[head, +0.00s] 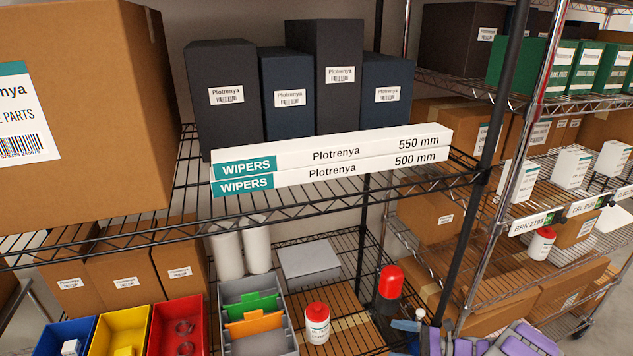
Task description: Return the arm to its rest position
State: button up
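I cannot make out my gripper in the head view. Purple and grey parts (510,342) show at the bottom edge, right of the middle. They are cut off by the frame, and I cannot tell what they belong to. No gripper fingers can be told apart there, so whether the gripper is open or holds anything is not shown.
A black wire shelf (330,200) holds a large cardboard box (90,100), dark boxes (335,75) and two long wiper boxes (335,160). Below are coloured bins (120,325), a grey divided bin (255,300) and a red-capped black bottle (390,290). A chrome rack (530,110) stands right.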

jog(key=s+a+r+n+g+h, duration=0.1)
jog(key=s+a+r+n+g, duration=0.2)
jog(key=a+r+n+g, duration=0.65)
jog(key=s+a+r+n+h, duration=0.1)
jog(key=s+a+r+h, duration=0.1)
jog(key=s+a+r, duration=0.3)
jog(key=s+a+r+n+h, duration=0.1)
jog(key=s+a+r+h, duration=0.1)
jog(key=s+r, duration=0.35)
jog(key=s+a+r+n+h, duration=0.2)
jog(key=s+r+n+h, duration=0.35)
jog(key=s, duration=0.45)
jog(key=s+d+n+t+h, duration=0.1)
jog(key=s+d+n+h, duration=0.1)
jog(key=s, duration=0.5)
jog(key=s+d+n+t+h, duration=0.1)
jog(key=s+d+n+h, duration=0.1)
jog(key=s+d+h, duration=0.3)
jog(key=shift+s+d+r+t, duration=0.4)
jog(key=shift+s+d, duration=0.55)
jog(key=shift+s, duration=0.6)
jog(key=shift+c, duration=0.3)
